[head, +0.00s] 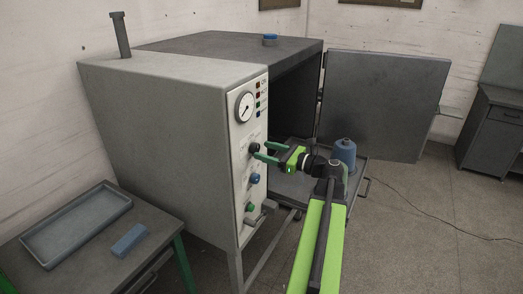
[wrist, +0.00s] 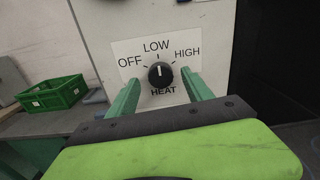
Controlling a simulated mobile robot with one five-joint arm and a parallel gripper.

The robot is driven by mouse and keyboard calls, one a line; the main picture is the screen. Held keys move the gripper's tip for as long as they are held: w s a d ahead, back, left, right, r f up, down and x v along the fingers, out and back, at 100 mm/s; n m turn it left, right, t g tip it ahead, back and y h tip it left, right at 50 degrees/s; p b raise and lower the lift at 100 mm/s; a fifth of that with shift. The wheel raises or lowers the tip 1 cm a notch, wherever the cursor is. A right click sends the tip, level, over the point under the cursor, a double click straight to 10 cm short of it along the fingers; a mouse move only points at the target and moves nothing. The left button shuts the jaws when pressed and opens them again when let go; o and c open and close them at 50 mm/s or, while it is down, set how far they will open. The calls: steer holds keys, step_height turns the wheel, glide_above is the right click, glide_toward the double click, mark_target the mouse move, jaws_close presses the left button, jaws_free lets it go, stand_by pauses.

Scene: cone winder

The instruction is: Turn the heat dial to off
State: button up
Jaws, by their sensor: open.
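The heat dial (wrist: 160,75) is a round black knob on a white plate marked OFF, LOW and HIGH, with HEAT below. Its white mark points up, at LOW. In the head view the dial (head: 254,148) sits on the machine's control panel, below the round gauge. My gripper (head: 265,152) is open in front of the panel. In the wrist view its two green fingers (wrist: 161,80) stand left and right of the dial, with a gap showing on each side. I cannot tell how far the fingertips are from the panel.
Below the dial are a blue knob (head: 254,180) and a green knob (head: 250,207). The oven door (head: 385,100) stands open to the right, with a blue cone (head: 345,152) near my arm. A table with a grey tray (head: 75,228) and blue block (head: 130,240) is at left.

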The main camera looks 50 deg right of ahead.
mark_target(255, 148)
steer(key=shift+x, duration=1.25)
steer(key=shift+c, duration=0.3)
jaws_close()
steer(key=shift+n, duration=0.4)
steer(key=n, duration=0.5)
steer(key=shift+a+f+n, duration=0.1)
steer(key=shift+n, duration=0.3)
steer(key=n, duration=0.5)
steer(key=shift+n, duration=0.3)
